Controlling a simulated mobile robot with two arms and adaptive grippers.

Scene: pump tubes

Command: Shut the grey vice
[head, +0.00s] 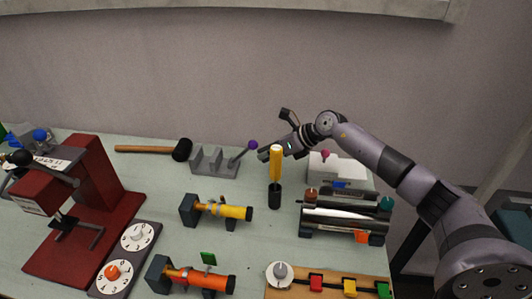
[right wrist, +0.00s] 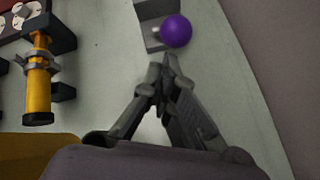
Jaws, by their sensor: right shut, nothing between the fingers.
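The grey vice (head: 213,162) stands at the back of the table, with upright grey jaws and gaps between them. Its lever (head: 241,154) slants up to the right and ends in a purple ball (head: 252,144). My right gripper (head: 263,154) is shut and empty, just right of the purple ball. In the right wrist view the purple ball (right wrist: 176,31) lies just beyond the closed fingertips (right wrist: 163,72), seemingly apart from them. Only a grey corner of the vice (right wrist: 152,10) shows there. My left gripper is not in view.
A yellow-handled tool (head: 276,165) stands upright in a black holder in front of my right gripper. A black-headed hammer (head: 181,150) lies left of the vice. A yellow tube pump (head: 222,210) is in front. A white box (head: 340,170) stands to the right.

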